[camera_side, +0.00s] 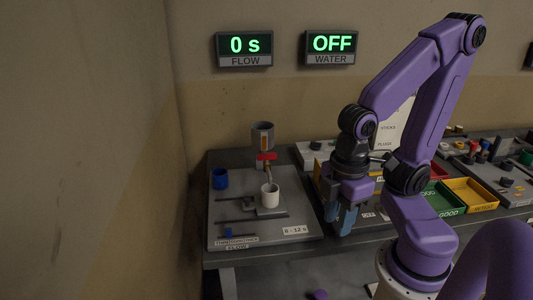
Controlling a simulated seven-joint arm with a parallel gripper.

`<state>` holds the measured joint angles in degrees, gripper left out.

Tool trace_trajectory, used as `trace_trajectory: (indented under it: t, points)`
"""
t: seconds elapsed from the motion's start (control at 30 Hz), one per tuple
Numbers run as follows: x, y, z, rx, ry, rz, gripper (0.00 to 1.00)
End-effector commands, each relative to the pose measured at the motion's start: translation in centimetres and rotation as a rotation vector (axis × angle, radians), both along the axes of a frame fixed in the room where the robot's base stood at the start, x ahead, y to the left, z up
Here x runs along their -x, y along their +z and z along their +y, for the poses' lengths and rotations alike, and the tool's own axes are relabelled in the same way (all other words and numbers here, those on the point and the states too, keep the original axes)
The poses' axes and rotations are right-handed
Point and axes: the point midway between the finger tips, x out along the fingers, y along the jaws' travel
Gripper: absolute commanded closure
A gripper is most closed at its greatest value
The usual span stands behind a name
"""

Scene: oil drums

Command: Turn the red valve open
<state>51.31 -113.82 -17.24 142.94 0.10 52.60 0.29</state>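The red valve (267,157) is a small red handle on a thin upright stem below a grey cup-shaped funnel (263,134). It stands at the back of a grey board on the left of the table. A white cup (270,195) stands in front of and below the valve. My gripper (345,217) hangs pointing down, to the right and front of the valve, clear of it, near the board's right edge. The wall displays read "0 s" over FLOW (245,48) and "OFF" over WATER (331,46).
A blue cup (220,179) stands at the board's left. Dark rails with a small blue slider (228,232) lie on the front of the board (270,235). Yellow (471,194) and green (443,199) trays and other fixtures fill the table to the right. A wall bounds the left.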

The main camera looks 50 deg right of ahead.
Motion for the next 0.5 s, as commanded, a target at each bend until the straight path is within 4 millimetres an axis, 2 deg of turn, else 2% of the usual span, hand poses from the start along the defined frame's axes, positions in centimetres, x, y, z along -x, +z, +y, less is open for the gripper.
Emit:
trace_trajectory:
  t: [0.03,0.13,0.17,0.33,0.5]
  points:
    - [-0.5,0.2,0.2,-0.001,-0.026,-0.001,0.48]
    - [-2.3,1.1,0.8,0.000,-0.122,0.001,0.15]
    - [-3.1,1.4,1.0,-0.001,-0.161,0.002,0.11]
    - [-8.6,3.8,1.4,0.002,-0.440,0.006,0.11]
    - [-14.4,6.1,0.3,0.005,-0.725,0.011,0.11]
